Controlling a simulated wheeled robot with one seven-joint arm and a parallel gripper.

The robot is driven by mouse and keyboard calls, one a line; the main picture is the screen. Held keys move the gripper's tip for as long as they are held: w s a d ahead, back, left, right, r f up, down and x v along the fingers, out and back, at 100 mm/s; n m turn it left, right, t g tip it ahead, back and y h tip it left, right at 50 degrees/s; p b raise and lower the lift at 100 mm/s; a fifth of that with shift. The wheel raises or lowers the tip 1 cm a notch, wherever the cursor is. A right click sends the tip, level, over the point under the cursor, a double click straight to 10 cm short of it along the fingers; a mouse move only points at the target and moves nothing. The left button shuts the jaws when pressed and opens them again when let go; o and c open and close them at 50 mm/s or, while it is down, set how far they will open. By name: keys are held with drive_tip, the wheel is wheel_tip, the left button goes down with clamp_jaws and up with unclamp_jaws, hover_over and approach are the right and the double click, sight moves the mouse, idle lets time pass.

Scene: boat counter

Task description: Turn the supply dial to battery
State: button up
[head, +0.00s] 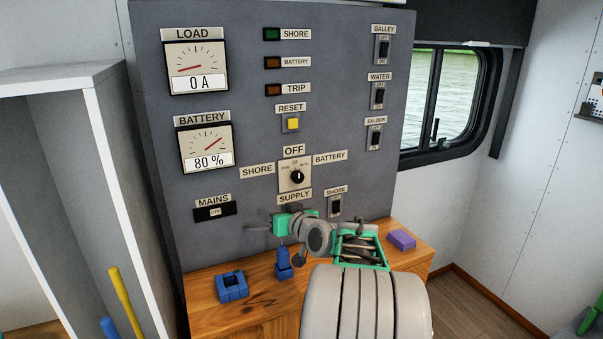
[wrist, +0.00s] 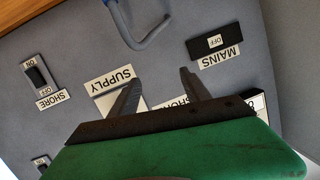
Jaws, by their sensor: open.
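The supply dial (head: 296,176) is a black round knob on a pale plate in the lower middle of the grey panel. OFF is marked above it, SHORE to its left and BATTERY to its right. Its exact pointer direction is too small to tell. My gripper (head: 262,221) is open and empty, below and left of the dial, close to the panel. In the wrist view, upside down, the gripper's dark fingers (wrist: 160,90) stand apart before the panel. The SUPPLY label (wrist: 113,82) lies beside them; the dial knob is hidden there behind the gripper.
The mains switch (head: 214,211) reads OFF at left; a shore switch (head: 335,205) sits at right. The battery meter (head: 205,148) reads 80 %. A blue block (head: 231,287), a blue upright piece (head: 284,264) and a purple block (head: 401,239) are on the wooden counter (head: 205,320).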

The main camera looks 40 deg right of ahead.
sight(299, 178)
drive_tip(key=s+d+r+m+t+h, duration=0.1)
drive_tip(key=s+d+r+h, duration=0.1)
drive_tip(key=d, duration=0.3)
drive_tip(key=s+d+r+m+t+h, duration=0.1)
drive_tip(key=s+d+r, duration=0.15)
drive_tip(key=d, duration=0.25)
drive_tip(key=p+x, duration=0.3)
drive_tip(key=x, duration=0.5)
drive_tip(key=shift+w+a, duration=0.1)
drive_tip(key=shift+w, duration=0.2)
drive_tip(key=shift+c, duration=0.5)
clamp_jaws()
